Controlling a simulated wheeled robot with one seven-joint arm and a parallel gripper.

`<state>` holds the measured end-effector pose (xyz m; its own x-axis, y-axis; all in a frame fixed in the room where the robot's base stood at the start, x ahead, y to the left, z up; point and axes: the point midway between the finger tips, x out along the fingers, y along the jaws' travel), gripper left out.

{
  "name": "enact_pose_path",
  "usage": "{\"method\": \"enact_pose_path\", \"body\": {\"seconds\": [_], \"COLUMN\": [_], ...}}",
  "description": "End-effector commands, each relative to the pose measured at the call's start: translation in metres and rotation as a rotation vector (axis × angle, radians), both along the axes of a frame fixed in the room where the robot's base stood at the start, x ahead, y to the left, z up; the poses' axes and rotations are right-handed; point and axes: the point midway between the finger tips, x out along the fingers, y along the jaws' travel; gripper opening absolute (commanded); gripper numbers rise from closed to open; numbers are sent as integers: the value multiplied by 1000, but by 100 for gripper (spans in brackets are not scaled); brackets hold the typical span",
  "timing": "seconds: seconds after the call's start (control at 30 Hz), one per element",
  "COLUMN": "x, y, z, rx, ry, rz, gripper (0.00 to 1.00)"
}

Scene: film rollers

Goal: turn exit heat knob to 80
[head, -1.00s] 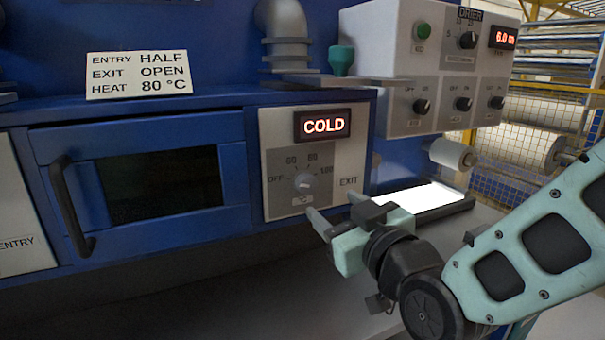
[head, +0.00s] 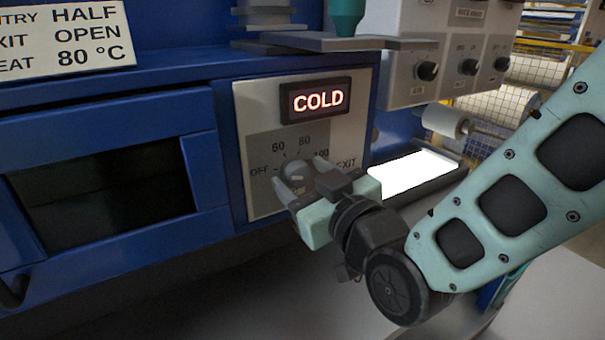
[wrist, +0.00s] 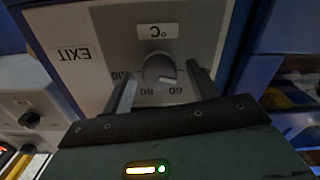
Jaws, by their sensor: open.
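The exit heat knob (head: 298,172) is a round grey knob on a pale panel (head: 348,100) marked OFF, 60, 80, 100 and EXIT. A display (head: 318,101) above it reads COLD in red. My gripper (head: 301,176) is open in front of the knob, its fingers on either side and partly covering it. In the wrist view the panel looks upside down, and the knob (wrist: 160,69) lies between the open fingers (wrist: 160,78). Its pale mark points to the lower right there, toward the 60-to-OFF side. I cannot tell whether the fingers touch the knob.
A blue oven door (head: 110,190) with a dark window is left of the panel. A metal shelf with a green-topped part (head: 347,15) juts out above. A grey control box (head: 440,60) and a bright lit plate (head: 415,172) are to the right.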

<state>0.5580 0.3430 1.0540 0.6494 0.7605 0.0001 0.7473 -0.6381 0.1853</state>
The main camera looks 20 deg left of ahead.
Motion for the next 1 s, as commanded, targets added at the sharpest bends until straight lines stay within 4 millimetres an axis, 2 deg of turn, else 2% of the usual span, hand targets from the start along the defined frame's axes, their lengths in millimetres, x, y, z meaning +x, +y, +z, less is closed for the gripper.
{"method": "enact_pose_path", "body": {"seconds": [0.07, 0.2, 0.23, 0.67, 1.0], "x": [0, 0, 0, 1, 1], "y": [0, 0, 0, 0, -1], "z": [0, 0, 0, -2, -4], "rx": [0, 0, 0, 44, 214], "ry": [0, 0, 0, 52, 246], "rz": [0, 0, 0, -1, 0], "gripper": [59, 20, 14, 14, 14]}}
